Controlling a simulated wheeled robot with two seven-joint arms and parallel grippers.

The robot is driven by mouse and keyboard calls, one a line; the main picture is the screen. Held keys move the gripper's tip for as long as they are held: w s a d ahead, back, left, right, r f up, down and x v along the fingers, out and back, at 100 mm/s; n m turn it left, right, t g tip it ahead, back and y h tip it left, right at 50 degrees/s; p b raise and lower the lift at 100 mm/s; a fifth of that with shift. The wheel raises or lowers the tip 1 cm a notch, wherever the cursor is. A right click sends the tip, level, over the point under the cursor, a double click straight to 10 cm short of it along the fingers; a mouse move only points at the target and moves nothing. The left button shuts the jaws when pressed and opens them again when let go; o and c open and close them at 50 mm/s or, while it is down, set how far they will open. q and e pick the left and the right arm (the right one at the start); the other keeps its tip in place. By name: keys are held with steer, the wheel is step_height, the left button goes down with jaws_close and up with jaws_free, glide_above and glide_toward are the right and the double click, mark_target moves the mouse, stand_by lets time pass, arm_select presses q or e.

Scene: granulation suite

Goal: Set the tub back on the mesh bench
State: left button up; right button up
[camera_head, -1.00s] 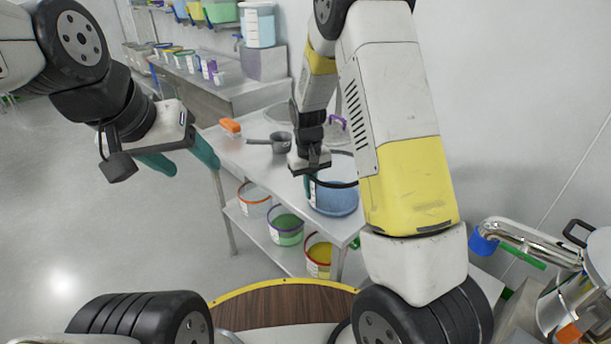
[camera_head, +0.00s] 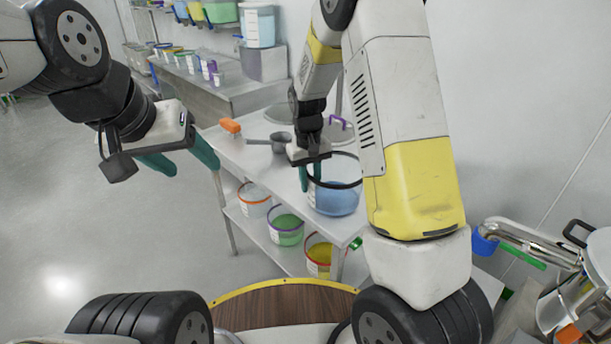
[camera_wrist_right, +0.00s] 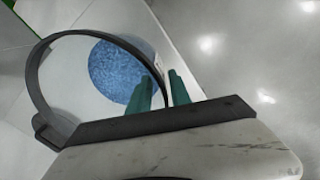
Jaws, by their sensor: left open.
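The tub (camera_head: 337,199) is a clear bucket of blue granules with a black band at its top. It appears to stand upright on the top of the pale metal bench (camera_head: 262,172), near the front right end. My right gripper (camera_head: 311,178) is at the tub's left rim, its two green fingers apart. In the right wrist view, the fingers (camera_wrist_right: 160,92) are beside the black band, and the blue granules (camera_wrist_right: 115,70) show inside the tub. Whether a finger touches the band is unclear. My left gripper (camera_head: 180,158) is open and empty, left of the bench over the floor.
A grey scoop (camera_head: 280,142) and an orange-handled brush (camera_head: 230,125) lie on the bench top. Several tubs, such as the green one (camera_head: 286,228), stand on the lower shelf. Steel pipework (camera_head: 530,240) stands at right. The floor at left is clear.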

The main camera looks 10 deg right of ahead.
step_height(320, 180, up, 9)
steer(key=s+d+r+m+t+y, duration=0.1)
steer(key=s+d+r+t+y, duration=0.2)
steer(key=s+r, duration=0.9)
steer(key=s+d+r+t, duration=0.1)
steer(key=s, duration=0.5)
steer(key=s+d+r+m+t, duration=0.1)
steer(key=s+r+t, duration=0.1)
steer(key=s, duration=0.3)
steer(key=shift+s+d, duration=0.25)
steer(key=shift+s, duration=0.15)
